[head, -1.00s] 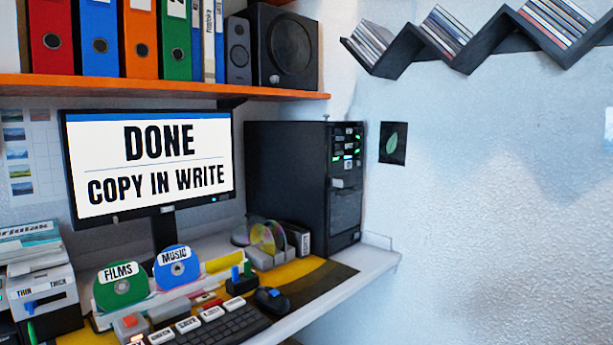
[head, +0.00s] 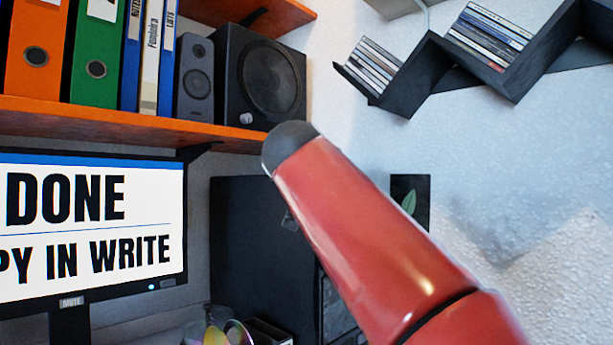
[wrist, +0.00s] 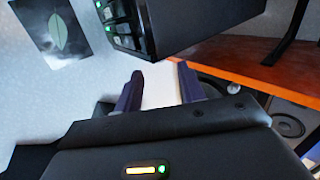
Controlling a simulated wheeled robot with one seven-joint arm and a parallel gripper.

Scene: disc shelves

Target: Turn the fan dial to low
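The black computer tower (head: 245,255) stands under the orange shelf in the head view, its front mostly hidden behind my red arm. In the wrist view the tower (wrist: 175,28) is at the top, seen tilted, with small green lights on its front panel (wrist: 118,20). I cannot make out a fan dial in either current view. My gripper (wrist: 160,88) shows in the wrist view with its two dark fingers apart and nothing between them. It is apart from the tower, with pale wall behind the fingers. My gripper is hidden in the head view.
The orange shelf (head: 120,120) carries folders and a speaker (head: 262,75). A monitor (head: 90,230) reading DONE stands left. A zigzag disc shelf (head: 450,60) hangs on the right wall. A leaf picture (head: 411,195) hangs beside the tower. The right wall is otherwise mostly bare.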

